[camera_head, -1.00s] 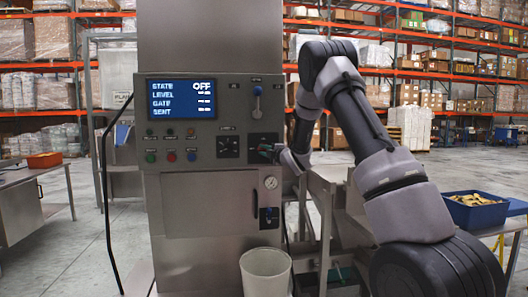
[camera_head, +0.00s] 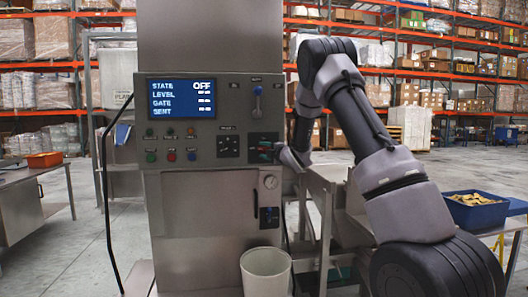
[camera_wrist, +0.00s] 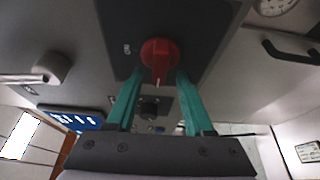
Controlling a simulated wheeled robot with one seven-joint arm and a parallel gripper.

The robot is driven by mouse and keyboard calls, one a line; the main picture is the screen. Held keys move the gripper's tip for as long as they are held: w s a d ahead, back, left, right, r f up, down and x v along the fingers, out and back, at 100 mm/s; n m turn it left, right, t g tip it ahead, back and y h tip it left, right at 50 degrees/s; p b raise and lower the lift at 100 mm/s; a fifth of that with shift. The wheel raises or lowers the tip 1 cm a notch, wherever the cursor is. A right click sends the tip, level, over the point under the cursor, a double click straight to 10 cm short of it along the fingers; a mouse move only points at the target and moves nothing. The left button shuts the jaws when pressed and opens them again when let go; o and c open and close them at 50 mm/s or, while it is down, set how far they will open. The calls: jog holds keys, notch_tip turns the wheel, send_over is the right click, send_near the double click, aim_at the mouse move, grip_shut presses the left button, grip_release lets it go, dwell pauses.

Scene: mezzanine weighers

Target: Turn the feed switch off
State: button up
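The feed switch appears to be the red round knob (camera_wrist: 160,57) on a dark plate in the wrist view. Its pointer ridge points down in that view. My gripper (camera_wrist: 159,75) has its two green fingers apart, one on each side of the knob, with a visible gap between them. Whether the tips touch the knob's rim is unclear. The panel's blue screen (camera_head: 181,98) reads STATE OFF.
A lever switch (camera_head: 257,103) sits above my gripper on the panel. A gauge (camera_head: 270,182) and a dark handle are below. Buttons (camera_head: 171,155) are to the left. A white bin (camera_head: 265,271) stands in front of the cabinet. A blue crate (camera_head: 474,210) is at the right.

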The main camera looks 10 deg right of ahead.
jog(key=v, duration=1.1)
jog(key=s+d+r+m+g+h, duration=0.1)
jog(key=s+d+r+m+h, duration=0.35)
jog(key=s+m, duration=0.3)
jog(key=s+d+r+m+g+h, duration=0.2)
jog(key=s+d+r+m+h, duration=0.1)
jog(key=s+r+m, duration=0.4)
jog(key=s+a+f+m+g+y, duration=0.1)
jog(key=s+m, duration=0.5)
jog(key=s, duration=0.8)
jog(key=s+a+f+m+g+y, duration=0.1)
jog(key=s+a+f+m+g, duration=0.2)
jog(key=s, duration=1.1)
jog(key=a+m+g, duration=0.1)
jog(key=m+g, duration=0.1)
jog(key=m, duration=0.1)
jog(key=shift+a+g, duration=0.25)
jog(key=shift+g, duration=0.05)
jog(key=shift+f+y, duration=0.1)
jog(key=shift+y, duration=0.15)
